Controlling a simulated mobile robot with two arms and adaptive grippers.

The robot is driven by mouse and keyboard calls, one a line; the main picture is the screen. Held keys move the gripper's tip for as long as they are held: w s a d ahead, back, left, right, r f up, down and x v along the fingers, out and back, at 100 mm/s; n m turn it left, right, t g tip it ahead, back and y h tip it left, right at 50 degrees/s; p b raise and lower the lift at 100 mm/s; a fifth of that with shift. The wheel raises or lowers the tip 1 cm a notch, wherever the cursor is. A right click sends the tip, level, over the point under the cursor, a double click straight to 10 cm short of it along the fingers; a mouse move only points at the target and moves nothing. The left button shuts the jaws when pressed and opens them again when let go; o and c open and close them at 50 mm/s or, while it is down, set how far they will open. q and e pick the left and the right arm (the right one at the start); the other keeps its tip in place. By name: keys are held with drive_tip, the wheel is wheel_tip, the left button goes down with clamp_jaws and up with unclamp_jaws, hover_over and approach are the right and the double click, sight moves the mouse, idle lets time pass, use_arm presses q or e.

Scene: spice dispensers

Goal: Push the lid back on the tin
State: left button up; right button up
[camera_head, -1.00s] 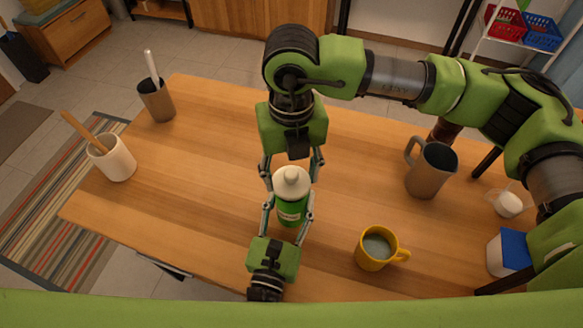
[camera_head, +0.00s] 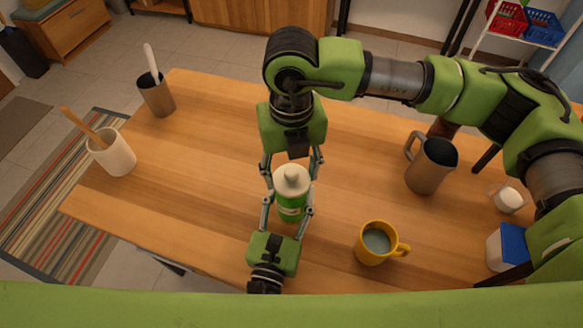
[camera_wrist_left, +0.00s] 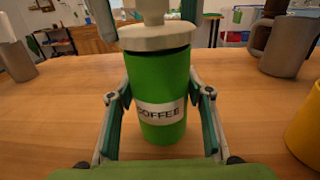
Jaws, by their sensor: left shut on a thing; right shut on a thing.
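The green tin (camera_head: 291,209) with a white COFFEE label stands upright on the table, and it also shows in the left wrist view (camera_wrist_left: 160,85). The cream lid (camera_head: 291,180) with a knob sits at the tin's mouth; in the left wrist view the lid (camera_wrist_left: 155,38) shows a dark line between its rim and the green body. My left gripper (camera_head: 289,203) reaches in from the front and is shut on the tin's sides. My right gripper (camera_head: 291,174) comes from behind and above, with its fingers shut on the lid. Its fingertips are partly hidden.
A yellow mug (camera_head: 372,254) stands to the right of the tin, with a grey pitcher (camera_head: 428,172) behind it. A white crock (camera_head: 116,160) and a brown cup (camera_head: 158,98) with utensils stand at the left. The table (camera_head: 210,170) left of the tin is clear.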

drive_tip(key=shift+f, duration=0.3)
drive_tip(key=o, duration=1)
drive_tip(key=shift+o, duration=0.2)
drive_tip(key=shift+r, duration=0.1)
wheel_tip(320, 180, up, 12)
use_arm(q)
drive_tip(key=o, duration=1.7)
drive_tip(key=shift+c, duration=0.2)
